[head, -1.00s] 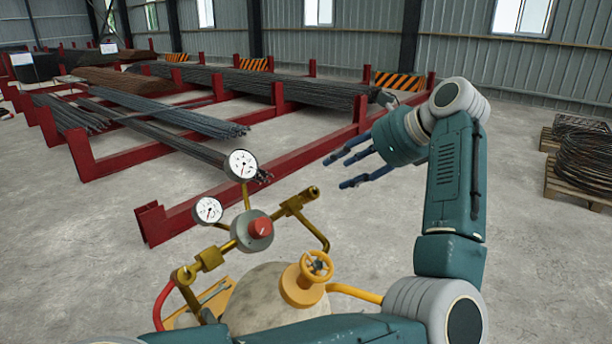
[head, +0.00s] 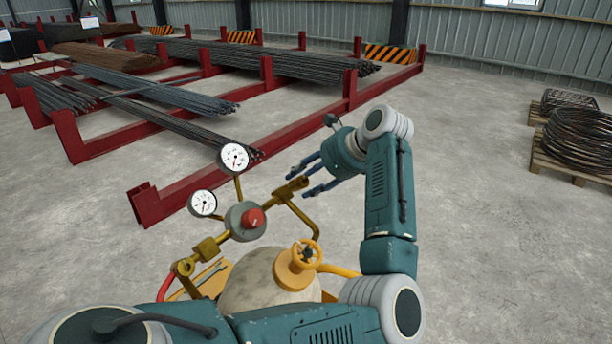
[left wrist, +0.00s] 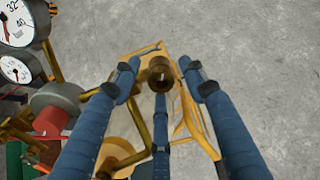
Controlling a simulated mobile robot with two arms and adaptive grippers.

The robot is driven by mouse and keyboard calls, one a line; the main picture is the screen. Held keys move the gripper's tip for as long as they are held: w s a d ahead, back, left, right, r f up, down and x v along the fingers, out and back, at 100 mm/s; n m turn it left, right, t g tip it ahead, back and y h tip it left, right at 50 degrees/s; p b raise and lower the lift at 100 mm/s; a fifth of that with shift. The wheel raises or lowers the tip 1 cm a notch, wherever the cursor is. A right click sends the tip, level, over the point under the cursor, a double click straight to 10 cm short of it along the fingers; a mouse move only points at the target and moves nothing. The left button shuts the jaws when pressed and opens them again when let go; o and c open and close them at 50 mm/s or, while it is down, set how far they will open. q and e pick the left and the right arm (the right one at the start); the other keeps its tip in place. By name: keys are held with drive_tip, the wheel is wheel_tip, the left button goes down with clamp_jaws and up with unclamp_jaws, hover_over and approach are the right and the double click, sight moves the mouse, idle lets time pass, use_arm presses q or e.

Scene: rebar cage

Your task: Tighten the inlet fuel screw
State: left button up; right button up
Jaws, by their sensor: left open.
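A brass regulator assembly stands on a rounded tank (head: 262,284), with two white gauges (head: 234,157) and a red knob (head: 253,218). Its brass pipe ends in a fitting (head: 291,188) at the upper right; no label shows which part is the inlet fuel screw. My left gripper (head: 304,182) is open at this fitting, its blue fingers pointing left. In the left wrist view the fitting's round, hollow end (left wrist: 160,72) lies between the spread fingertips, with a gap on each side. A yellow handwheel valve (head: 297,266) sits below. My right gripper is not in view.
Red steel racks (head: 150,200) with bundled rebar (head: 240,62) stand behind the tank. Coiled wire (head: 580,138) lies on a pallet at right. A wrench (head: 211,272) lies beside the tank.

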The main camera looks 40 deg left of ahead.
use_arm(q)
drive_tip(key=shift+c, duration=0.3)
clamp_jaws()
